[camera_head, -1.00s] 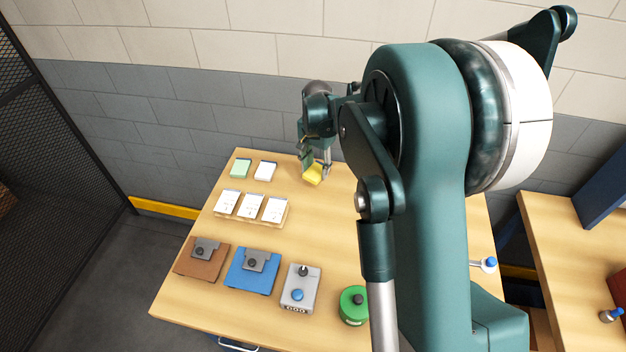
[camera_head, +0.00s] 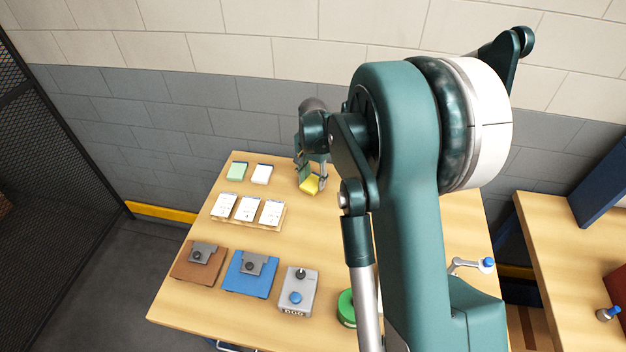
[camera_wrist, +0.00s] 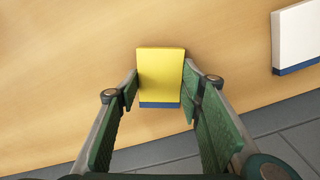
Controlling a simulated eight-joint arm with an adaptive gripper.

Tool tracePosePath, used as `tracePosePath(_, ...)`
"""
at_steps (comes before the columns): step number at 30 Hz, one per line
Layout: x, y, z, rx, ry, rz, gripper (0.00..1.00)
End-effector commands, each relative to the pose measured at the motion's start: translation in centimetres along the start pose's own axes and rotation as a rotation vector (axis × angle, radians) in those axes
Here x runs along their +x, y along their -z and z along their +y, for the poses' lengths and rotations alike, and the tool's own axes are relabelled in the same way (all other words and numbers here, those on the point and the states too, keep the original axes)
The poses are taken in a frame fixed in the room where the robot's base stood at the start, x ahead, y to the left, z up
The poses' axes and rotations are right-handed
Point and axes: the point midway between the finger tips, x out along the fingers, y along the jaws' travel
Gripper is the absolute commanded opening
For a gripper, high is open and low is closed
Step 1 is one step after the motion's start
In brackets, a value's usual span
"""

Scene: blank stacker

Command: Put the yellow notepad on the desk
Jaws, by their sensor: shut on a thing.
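The yellow notepad (camera_head: 309,186) is at the back of the wooden desk (camera_head: 235,307), right of two other notepads. In the wrist view the yellow notepad (camera_wrist: 161,72) has a blue strip along its near edge and sits between my fingers. My gripper (camera_head: 311,180) is shut on it, with a green finger pad at each side (camera_wrist: 160,88). Whether the notepad touches the desk or hangs just above it I cannot tell.
A green notepad (camera_head: 237,171) and a white notepad (camera_head: 261,174) lie to the left. White pads stand on a wooden tray (camera_head: 278,223). Brown (camera_head: 198,262) and blue (camera_head: 250,274) clipboards, a grey box (camera_head: 298,290) and a green round object (camera_head: 346,308) are nearer the front.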

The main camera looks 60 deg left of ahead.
Motion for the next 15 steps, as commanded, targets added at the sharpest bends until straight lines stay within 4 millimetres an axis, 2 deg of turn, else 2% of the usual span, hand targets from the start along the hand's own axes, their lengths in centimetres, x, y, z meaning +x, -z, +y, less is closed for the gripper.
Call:
tracePosePath(11,0.32,-0.01,0.01,0.000,0.000,0.000,0.25)
tracePosePath(12,0.35,0.00,0.00,0.000,0.000,0.000,0.39)
tracePosePath(15,0.27,-0.01,0.00,0.000,0.000,0.000,0.52)
